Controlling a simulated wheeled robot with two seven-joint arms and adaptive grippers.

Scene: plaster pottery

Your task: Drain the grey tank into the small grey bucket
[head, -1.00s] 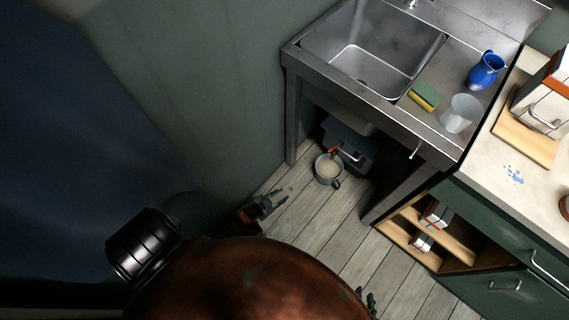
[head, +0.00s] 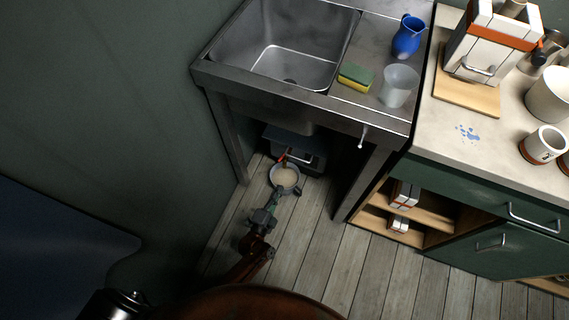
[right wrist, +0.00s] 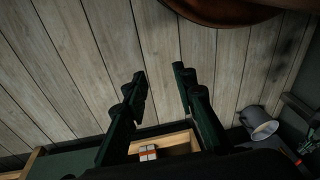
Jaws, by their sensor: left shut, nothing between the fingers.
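The grey tank (head: 312,148) sits on the floor in the shade under the sink, with a red-handled tap (head: 283,155) on its front. The small grey bucket (head: 284,179) stands upright on the floorboards just below the tap and holds pale, cream-coloured liquid. It also shows at the right of the right wrist view (right wrist: 261,127). My left gripper (head: 276,196) is shut and empty, low at the near side of the bucket; I cannot tell whether it touches it. My right gripper (right wrist: 160,82) is open and empty above the floor. Whether liquid is flowing is too small to tell.
The steel sink (head: 228,84) stands over the tank, its legs either side. A sponge (head: 356,76), a clear cup (head: 398,86) and a blue jug (head: 408,37) stand on its drainboard. A green cabinet (head: 470,190) with open shelves is at right. Floor in front is clear.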

